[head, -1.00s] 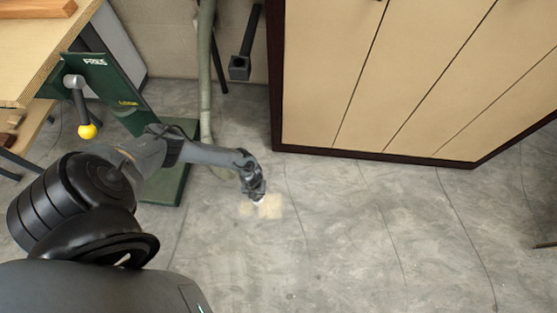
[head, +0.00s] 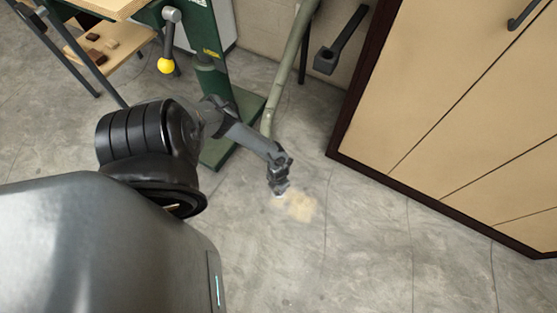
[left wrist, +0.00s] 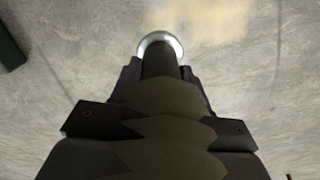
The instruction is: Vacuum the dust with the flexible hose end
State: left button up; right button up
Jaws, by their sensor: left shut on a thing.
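A tan dust patch (head: 300,207) lies on the grey floor. It also shows at the top of the left wrist view (left wrist: 205,18). My left gripper (head: 280,184) is low over the floor at the patch's upper-left edge. In the left wrist view, the gripper (left wrist: 160,80) is shut around the dark hose end (left wrist: 160,62), which has a pale round rim (left wrist: 160,39). The rim is just short of the dust in that view. I cannot tell whether the rim touches the floor. My right gripper is not in view.
A tan cabinet (head: 440,120) with a dark base stands at the right. A green machine stand (head: 225,150) and a grey-green pipe (head: 292,65) stand behind my arm. A wooden shelf (head: 110,45) is at upper left. The floor right of the dust is clear.

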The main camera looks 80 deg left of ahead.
pick_arm(q)
jog(key=shift+f+b, duration=2.8)
jog(key=shift+f, duration=0.35)
jog(key=shift+w+a+b, duration=0.1)
jog(key=shift+w+b, duration=0.45)
jog(key=shift+w, duration=0.85)
jog(key=shift+w+d+b, duration=1.4)
jog(key=shift+w+b, duration=0.25)
jog(key=shift+w, duration=2.65)
jog(key=shift+d, duration=3.7)
jog(key=shift+w+a, duration=1.8)
jog(key=shift+a, duration=0.35)
notch_tip(320, 180, up, 6)
jog(key=p, duration=0.6)
jog(key=shift+r, duration=0.2)
